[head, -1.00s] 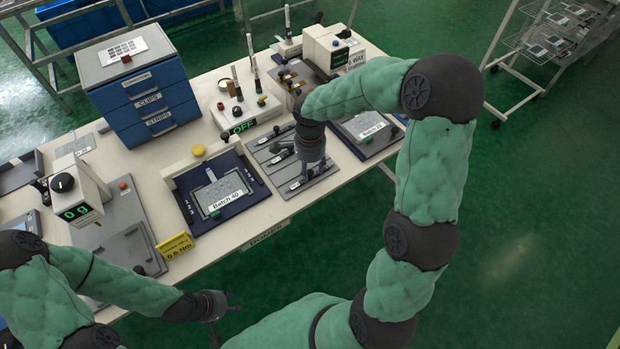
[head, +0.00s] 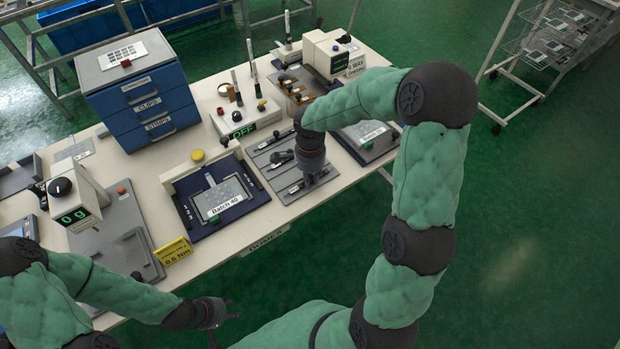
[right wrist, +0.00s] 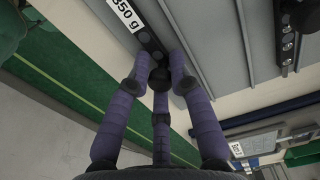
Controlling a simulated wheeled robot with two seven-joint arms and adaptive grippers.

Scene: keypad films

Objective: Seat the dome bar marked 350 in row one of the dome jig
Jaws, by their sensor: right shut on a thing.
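The dome bar marked 350 g (right wrist: 148,38) is dark with a white label and a round knob, seen in the right wrist view. My right gripper (right wrist: 158,76) is shut on that knob. The bar lies at or just above the grey slotted tray (right wrist: 205,50); I cannot tell whether it touches. In the head view my right gripper (head: 312,174) is over the front of this grey tray (head: 262,158), partly hiding the bar. Other bars lie further back in it. I cannot identify the dome jig for certain. My left gripper (head: 222,312) is empty, with fingers apart, before the table.
A dark blue fixture with a Batch 40 plate (head: 224,196) and yellow button stands left of the tray. Another batch fixture (head: 366,134) is to its right. A control box reading OFF (head: 243,131) is behind.

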